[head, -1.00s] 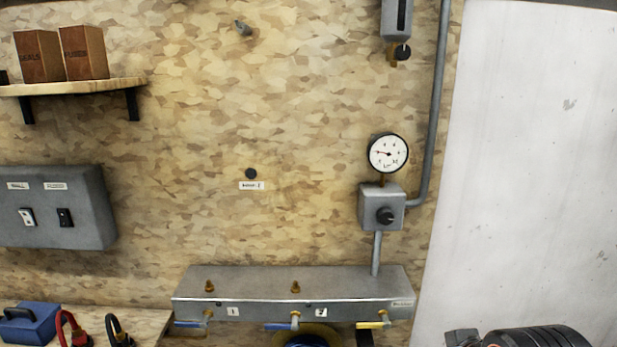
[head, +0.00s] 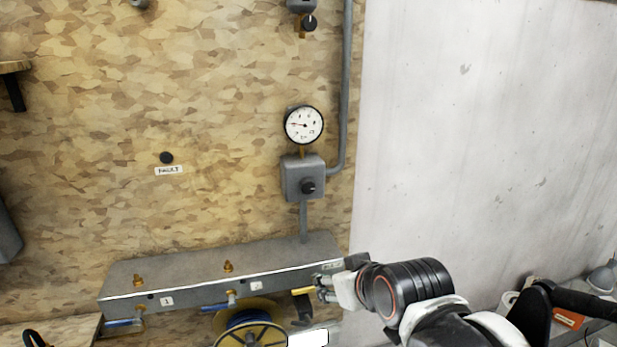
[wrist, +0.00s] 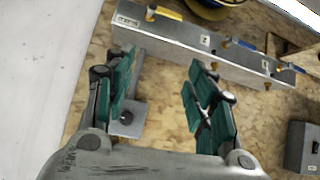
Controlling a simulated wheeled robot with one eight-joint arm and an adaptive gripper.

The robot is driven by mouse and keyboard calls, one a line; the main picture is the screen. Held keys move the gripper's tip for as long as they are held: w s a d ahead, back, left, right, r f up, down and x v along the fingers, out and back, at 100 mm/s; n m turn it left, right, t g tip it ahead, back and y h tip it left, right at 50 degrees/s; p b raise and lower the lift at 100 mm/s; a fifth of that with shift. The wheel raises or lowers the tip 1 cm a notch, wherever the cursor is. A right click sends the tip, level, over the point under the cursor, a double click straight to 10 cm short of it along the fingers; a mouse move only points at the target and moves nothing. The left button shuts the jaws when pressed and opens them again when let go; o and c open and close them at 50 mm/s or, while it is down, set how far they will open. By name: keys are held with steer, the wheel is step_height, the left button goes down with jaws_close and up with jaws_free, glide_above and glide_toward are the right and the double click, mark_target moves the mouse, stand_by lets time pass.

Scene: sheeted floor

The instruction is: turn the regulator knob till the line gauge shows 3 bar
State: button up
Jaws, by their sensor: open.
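The regulator knob (head: 308,187) is a dark round knob on a grey box (head: 291,176) on the wooden wall. The line gauge (head: 303,125) is a white dial just above it. Its needle points left; the numbers are too small to read surely. My gripper (head: 335,281) is open and empty, below and right of the knob, in front of the right end of the grey manifold. In the wrist view my open fingers (wrist: 163,64) are spread; the knob (wrist: 126,117) shows beside the left finger, apart from it. The gauge is not visible there.
The manifold (head: 185,268) runs along the wall below the regulator, with blue valve handles (head: 215,307) and a yellow one (head: 303,291). A hose reel (head: 250,334) hangs below. A pipe (head: 346,90) rises right of the gauge. A pale wall (head: 450,150) stands at the right.

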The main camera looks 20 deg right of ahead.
steer(key=w+r+n+t+p, duration=0.1)
steer(key=w+r+t, duration=0.2)
steer(key=w, duration=0.4)
steer(key=n+t+p, duration=0.1)
steer(key=t+p, duration=0.2)
steer(key=t, duration=0.2)
glide_toward(308, 188)
steer(key=shift+h, duration=0.3)
steer(key=w+b, duration=0.1)
steer(key=w, duration=0.8)
steer(key=shift+a, duration=0.1)
steer(key=shift+f, duration=0.1)
steer(key=c, duration=1.1)
